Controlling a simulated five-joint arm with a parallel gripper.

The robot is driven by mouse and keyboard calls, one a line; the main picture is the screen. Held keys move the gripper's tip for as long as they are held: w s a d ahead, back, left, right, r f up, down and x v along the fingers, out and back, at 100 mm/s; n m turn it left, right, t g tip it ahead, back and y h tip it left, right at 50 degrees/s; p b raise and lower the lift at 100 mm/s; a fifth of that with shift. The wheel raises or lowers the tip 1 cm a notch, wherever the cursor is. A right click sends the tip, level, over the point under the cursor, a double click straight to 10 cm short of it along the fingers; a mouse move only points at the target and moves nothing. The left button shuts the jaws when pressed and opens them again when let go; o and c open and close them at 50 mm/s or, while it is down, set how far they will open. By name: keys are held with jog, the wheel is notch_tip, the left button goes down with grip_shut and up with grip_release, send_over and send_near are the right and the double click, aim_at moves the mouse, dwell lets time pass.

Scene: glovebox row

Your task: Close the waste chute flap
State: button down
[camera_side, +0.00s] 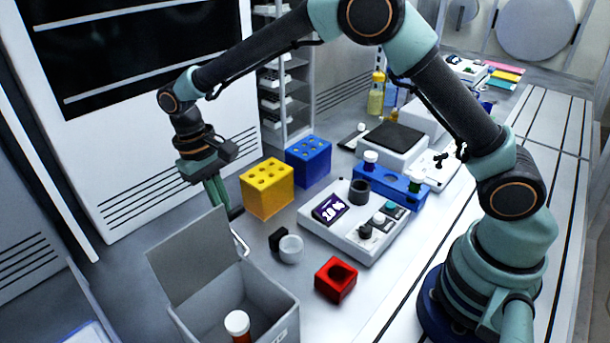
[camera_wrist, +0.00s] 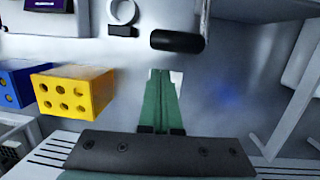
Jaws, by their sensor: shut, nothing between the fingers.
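The waste chute is a grey open-topped box (camera_side: 262,295) at the lower left of the side view. Its flap (camera_side: 190,255) stands raised, leaning back from the opening. A bottle with a white cap (camera_side: 237,323) shows inside the box. My gripper (camera_side: 222,208) is shut and empty, pointing down just behind the flap's upper corner; its tips are partly hidden there. In the wrist view my gripper (camera_wrist: 161,75) has its green fingers together. A dark rounded bar (camera_wrist: 177,40) lies just beyond the fingertips, beside a grey panel edge; I cannot tell whether it belongs to the flap.
A yellow block with holes (camera_side: 267,188) stands close right of my gripper, with a blue block (camera_side: 308,161) behind it. A white cabinet is behind.

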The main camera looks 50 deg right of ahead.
aim_at(238, 208)
jog(key=shift+s+r, duration=1.3)
jog(key=shift+s+r+t, duration=0.2)
jog(key=shift+r+t, duration=0.2)
jog(key=shift+t, duration=0.1)
jog(key=s+r+t+y, duration=0.1)
jog(key=s+r+t, duration=0.1)
jog(key=shift+r+t+y, duration=0.15)
jog(key=shift+t+y, duration=0.15)
jog(key=shift+t, duration=0.1)
jog(key=s+r, duration=0.2)
jog(key=s, duration=0.4)
jog(key=shift+r, duration=0.2)
jog(key=shift+w, duration=0.1)
dwell(0.4)
